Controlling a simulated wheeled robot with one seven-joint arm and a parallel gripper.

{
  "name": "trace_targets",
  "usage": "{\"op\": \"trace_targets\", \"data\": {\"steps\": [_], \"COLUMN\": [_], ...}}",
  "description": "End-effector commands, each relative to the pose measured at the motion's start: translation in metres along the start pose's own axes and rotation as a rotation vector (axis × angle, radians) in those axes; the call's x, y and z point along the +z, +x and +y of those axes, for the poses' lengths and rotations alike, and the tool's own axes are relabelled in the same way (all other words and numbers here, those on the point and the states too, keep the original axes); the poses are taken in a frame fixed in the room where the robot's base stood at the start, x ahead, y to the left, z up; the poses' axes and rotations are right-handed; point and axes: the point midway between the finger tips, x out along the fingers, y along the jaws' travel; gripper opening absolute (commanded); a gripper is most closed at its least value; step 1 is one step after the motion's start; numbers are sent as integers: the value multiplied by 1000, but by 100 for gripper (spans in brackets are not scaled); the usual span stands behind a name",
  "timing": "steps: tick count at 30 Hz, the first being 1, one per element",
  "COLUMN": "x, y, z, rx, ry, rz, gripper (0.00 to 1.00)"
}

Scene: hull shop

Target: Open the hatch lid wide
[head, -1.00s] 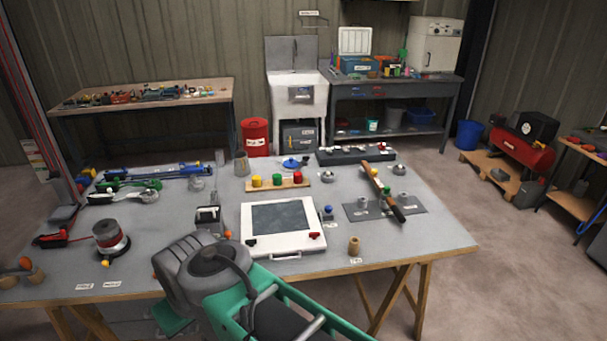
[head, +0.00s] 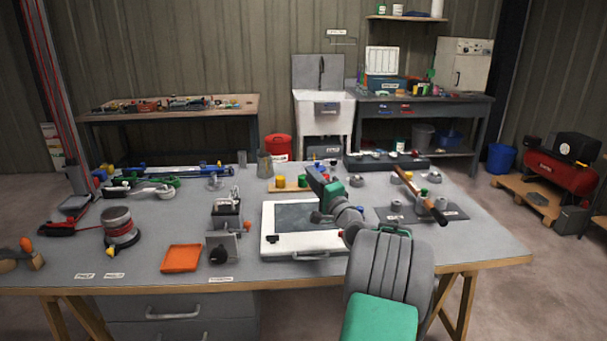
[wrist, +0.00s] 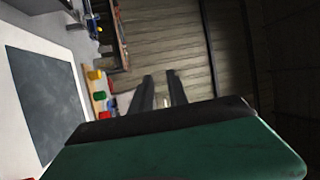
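The hatch lid (head: 283,241) is a white square frame with a dark panel, lying flat and shut on the workbench. It has a white handle along its front edge and a black latch (head: 273,239) at its front left. My arm covers its right side, where a second latch is mostly hidden. The lid also shows at the left of the wrist view (wrist: 38,100). My gripper (wrist: 160,78) is open and empty in the wrist view, its two dark fingers apart. In the head view it is above the lid's back right, pointing towards the back wall; its fingertips are unclear there.
A wooden strip with coloured knobs (wrist: 97,97) lies behind the lid. An orange tray (head: 182,258) and a small grey device (head: 222,247) are to its left. A wooden-handled tool (head: 420,197) on a dark mat is to its right. The bench's front right is fairly clear.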

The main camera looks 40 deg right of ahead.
Motion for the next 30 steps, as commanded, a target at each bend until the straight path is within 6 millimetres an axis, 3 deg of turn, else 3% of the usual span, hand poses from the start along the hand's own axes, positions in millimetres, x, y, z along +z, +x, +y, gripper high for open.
{"op": "trace_targets", "data": {"steps": [4, 9, 17, 24, 30], "x": [2, 1, 1, 1, 1], "y": [31, 50, 52, 52, 52], "z": [-2, 0, 0, 0, 0], "rx": [1, 2, 3, 3, 3], "ry": [-2, -3, -4, -4, -4], "rz": [-3, -2, -1, -2, -2], "gripper": [20, 20, 20, 0, 0]}}
